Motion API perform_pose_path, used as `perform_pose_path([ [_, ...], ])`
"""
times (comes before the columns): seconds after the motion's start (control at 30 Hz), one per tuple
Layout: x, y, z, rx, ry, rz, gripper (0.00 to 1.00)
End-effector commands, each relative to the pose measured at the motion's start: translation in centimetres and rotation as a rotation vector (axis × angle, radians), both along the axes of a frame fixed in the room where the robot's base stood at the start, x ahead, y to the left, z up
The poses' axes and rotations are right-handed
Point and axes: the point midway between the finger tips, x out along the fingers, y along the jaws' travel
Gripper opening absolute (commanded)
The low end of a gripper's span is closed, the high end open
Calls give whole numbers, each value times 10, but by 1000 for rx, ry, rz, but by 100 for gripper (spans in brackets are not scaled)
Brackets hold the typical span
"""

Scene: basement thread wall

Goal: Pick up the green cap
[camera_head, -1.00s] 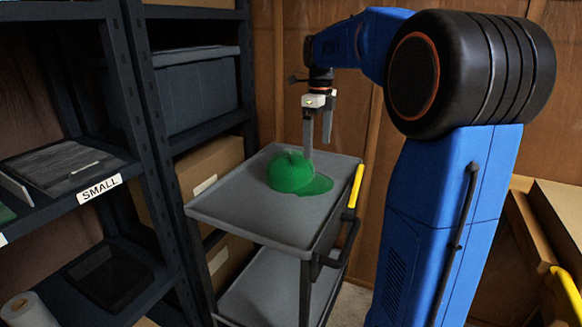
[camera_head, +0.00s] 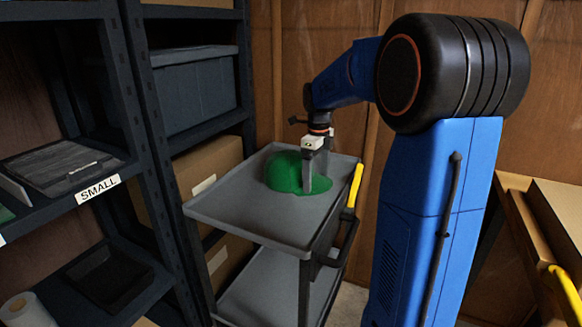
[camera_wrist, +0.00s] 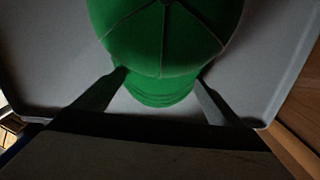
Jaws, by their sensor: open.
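The green cap (camera_head: 284,172) lies crown up on the top tray of a grey cart (camera_head: 235,208), its brim toward the right. My gripper (camera_head: 315,188) is open and points down at the brim side of the cap, with its fingers low near the tray. In the wrist view the cap (camera_wrist: 165,38) fills the upper middle, brim toward me. The open gripper (camera_wrist: 162,88) has one finger on each side where brim meets crown. The fingers look very close to the cap; I cannot tell whether they touch it.
The cart has a raised rim and a yellow handle (camera_head: 355,186) on its right. Dark shelving (camera_head: 150,120) with a grey bin (camera_head: 195,90) and a "SMALL" label (camera_head: 98,189) stands at left. A cardboard box (camera_head: 208,165) is behind the cart. A wooden wall (camera_head: 290,60) closes the back.

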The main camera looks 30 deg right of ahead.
Motion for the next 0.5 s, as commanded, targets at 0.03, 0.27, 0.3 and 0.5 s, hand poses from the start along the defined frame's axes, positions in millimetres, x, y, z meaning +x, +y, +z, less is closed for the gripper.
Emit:
perform_pose_path([
  [0.03,0,0,-4,0,0,0,90],
  [0.27,0,0,-7,0,-1,0,90],
  [0.3,0,0,-7,0,-1,0,90],
  [0.5,0,0,-6,0,-1,0,47],
])
